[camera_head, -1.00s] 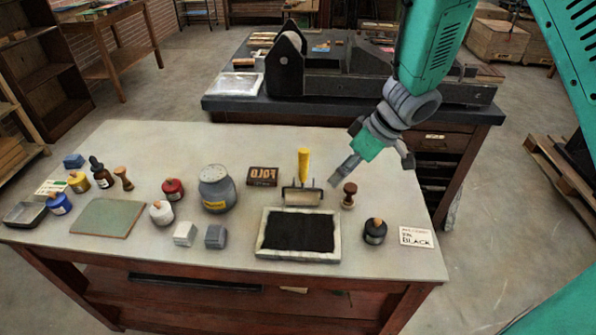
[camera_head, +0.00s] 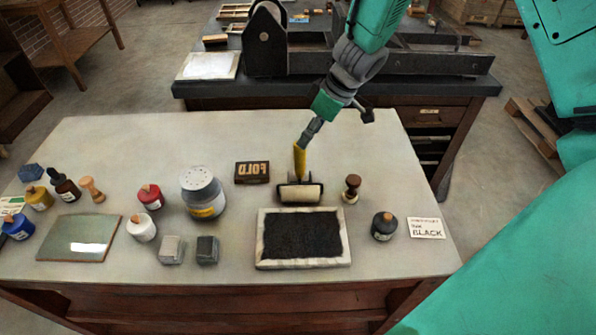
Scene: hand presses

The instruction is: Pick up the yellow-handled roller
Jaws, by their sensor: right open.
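The yellow-handled roller stands on the pale table behind the ink tray, its yellow handle (camera_head: 299,161) pointing up and its pale roller (camera_head: 300,192) in a dark frame resting low. My right gripper (camera_head: 307,137) comes down from the upper right, with its fingertips at the top of the yellow handle. The fingers overlap the handle's upper end in this view, and I cannot tell whether they touch it. The gripper is open. My left gripper is not in view.
The black ink tray (camera_head: 261,240) lies just in front of the roller. A wooden stamp (camera_head: 351,188) stands close on the right, a FOLD block (camera_head: 252,172) on the left. A black ink bottle (camera_head: 384,227) and several other bottles stand around. The table's back left is clear.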

